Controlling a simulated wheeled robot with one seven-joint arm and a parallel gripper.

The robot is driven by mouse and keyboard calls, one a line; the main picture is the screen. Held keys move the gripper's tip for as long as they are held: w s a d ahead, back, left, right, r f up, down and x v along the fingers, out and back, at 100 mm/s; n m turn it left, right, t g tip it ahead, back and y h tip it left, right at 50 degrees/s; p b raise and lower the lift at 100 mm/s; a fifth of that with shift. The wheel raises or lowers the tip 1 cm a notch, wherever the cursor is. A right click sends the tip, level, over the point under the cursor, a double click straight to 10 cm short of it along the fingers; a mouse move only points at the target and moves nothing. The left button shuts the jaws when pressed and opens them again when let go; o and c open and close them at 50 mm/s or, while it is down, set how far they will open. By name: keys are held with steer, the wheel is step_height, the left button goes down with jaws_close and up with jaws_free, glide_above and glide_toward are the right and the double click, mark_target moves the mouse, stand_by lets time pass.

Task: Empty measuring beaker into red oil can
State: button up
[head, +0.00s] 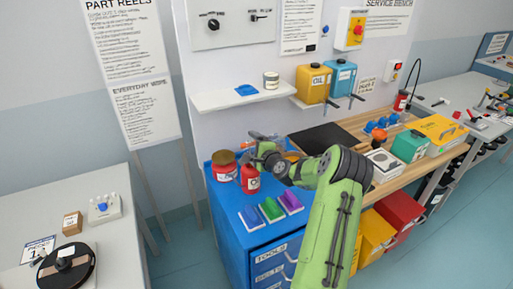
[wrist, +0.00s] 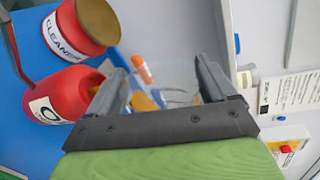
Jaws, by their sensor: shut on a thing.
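The measuring beaker (wrist: 176,76) is clear and shows faintly between the fingers of my gripper (wrist: 163,82) in the wrist view. My gripper is shut on it. Its fill and exact tilt are hard to make out. In the head view my gripper (head: 262,142) is above the back of the blue cabinet, and I cannot make out the beaker clearly. The red oil can (head: 250,181) stands on the cabinet just below my gripper. In the wrist view the red oil can (wrist: 62,92) is left of the fingers, with a white label and a spout.
A red cleaner tin (head: 223,168) with a brown top stands left of the can; it shows in the wrist view (wrist: 95,22). Blue, green and purple blocks (head: 271,209) lie at the front of the blue cabinet (head: 225,205). A shelf (head: 240,98) is on the wall behind.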

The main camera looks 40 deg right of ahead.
steer(key=shift+a+f+n+b, duration=0.15)
steer(key=shift+f+n+b, duration=0.3)
steer(key=shift+b, duration=0.25)
steer(key=shift+w+a+n+h+b, duration=0.2)
steer(key=shift+n+h+b, duration=0.1)
steer(key=shift+n+b, duration=0.25)
stand_by(2.4)
steer(key=shift+s, duration=0.1)
